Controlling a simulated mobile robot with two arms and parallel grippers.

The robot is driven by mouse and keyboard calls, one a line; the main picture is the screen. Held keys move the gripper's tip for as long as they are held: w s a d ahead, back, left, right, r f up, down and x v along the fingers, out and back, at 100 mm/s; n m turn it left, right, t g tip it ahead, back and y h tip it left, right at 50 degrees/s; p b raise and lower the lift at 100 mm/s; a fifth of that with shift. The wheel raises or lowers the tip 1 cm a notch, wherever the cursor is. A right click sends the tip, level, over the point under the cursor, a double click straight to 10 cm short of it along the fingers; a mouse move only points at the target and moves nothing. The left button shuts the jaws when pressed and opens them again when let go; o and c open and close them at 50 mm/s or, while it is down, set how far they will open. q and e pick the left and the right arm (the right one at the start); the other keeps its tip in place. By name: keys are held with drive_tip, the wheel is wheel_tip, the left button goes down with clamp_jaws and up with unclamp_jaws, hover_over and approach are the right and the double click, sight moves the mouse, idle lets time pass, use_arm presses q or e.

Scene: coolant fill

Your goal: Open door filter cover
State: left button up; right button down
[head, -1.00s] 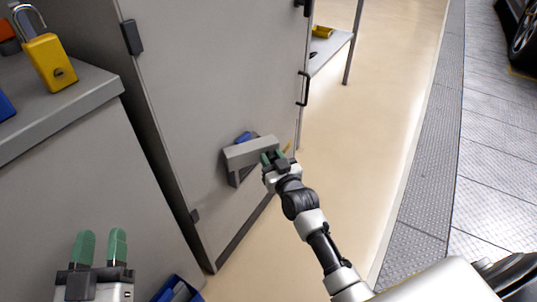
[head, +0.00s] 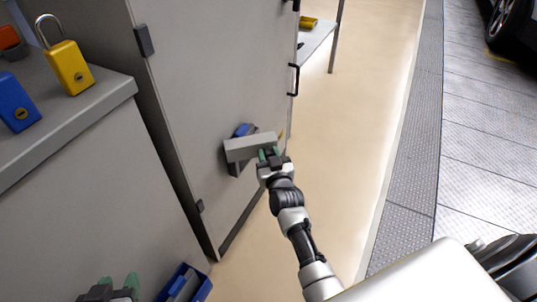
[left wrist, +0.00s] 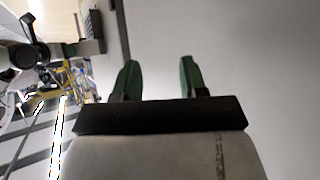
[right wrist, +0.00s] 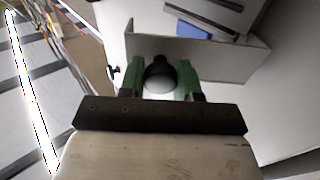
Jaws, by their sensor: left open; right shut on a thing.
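The grey filter cover (head: 250,146) is low on the large grey cabinet door (head: 205,100). It stands out from the door, and a blue part (head: 242,130) shows behind its upper edge. My right gripper (head: 268,155) is at the cover's right part. In the right wrist view its green fingers are shut on a round dark knob (right wrist: 159,75) in front of the light grey cover (right wrist: 232,54); the blue part (right wrist: 193,29) shows beyond. My left gripper (head: 118,283) is open and empty at the bottom left, away from the cover; its fingers (left wrist: 157,78) are apart in the left wrist view.
A grey cabinet at left carries a yellow padlock (head: 70,68), a blue padlock (head: 18,102) and a red item (head: 10,38). A blue bin (head: 185,284) is on the floor between cabinet and door. A black handle (head: 294,79) is on the door's right edge.

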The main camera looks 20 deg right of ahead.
drive_tip(key=c, duration=0.8)
unclamp_jaws()
drive_tip(key=shift+s, duration=0.1)
use_arm(q)
drive_tip(key=s+a+f+g+y+p, duration=0.2)
drive_tip(key=s+a+f+g, duration=0.1)
drive_tip(key=s+g, duration=0.4)
drive_tip(key=shift+s+a+f+g+p, duration=0.2)
drive_tip(key=shift+s+f+g+p, duration=0.25)
drive_tip(key=shift+s, duration=0.75)
use_arm(e)
drive_tip(key=shift+s+a, duration=0.25)
drive_tip(key=shift+s, duration=1.5)
drive_tip(key=shift+s+a, duration=0.2)
drive_tip(key=shift+s, duration=1.55)
drive_tip(key=shift+s+a, duration=0.25)
drive_tip(key=shift+s, duration=1.5)
use_arm(q)
drive_tip(key=shift+f, duration=0.1)
use_arm(e)
drive_tip(key=shift+c, duration=0.2)
